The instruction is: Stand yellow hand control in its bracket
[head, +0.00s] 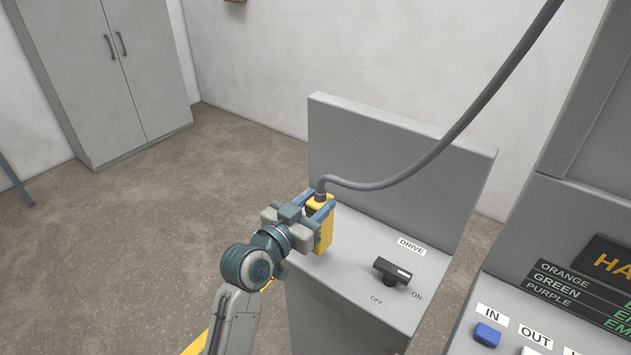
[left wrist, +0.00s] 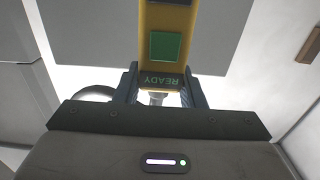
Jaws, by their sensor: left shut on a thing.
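The yellow hand control (head: 326,232) is upright, with a grey cable leaving its top. My left gripper (head: 318,207) is shut on its upper part, at the left edge of the grey console. In the left wrist view the yellow body (left wrist: 167,60) with a green square and a "READY" label lies between the two fingers of the gripper (left wrist: 165,88). The bracket cannot be made out; I cannot tell whether the control's lower end touches anything. My right gripper is not in view.
The grey console (head: 345,290) has a black DRIVE switch (head: 392,271) and a tall back panel (head: 400,165). The cable (head: 440,145) hangs from the upper right. A panel with a blue button (head: 487,334) stands at the right. A cabinet (head: 105,75) is far left; open floor lies between.

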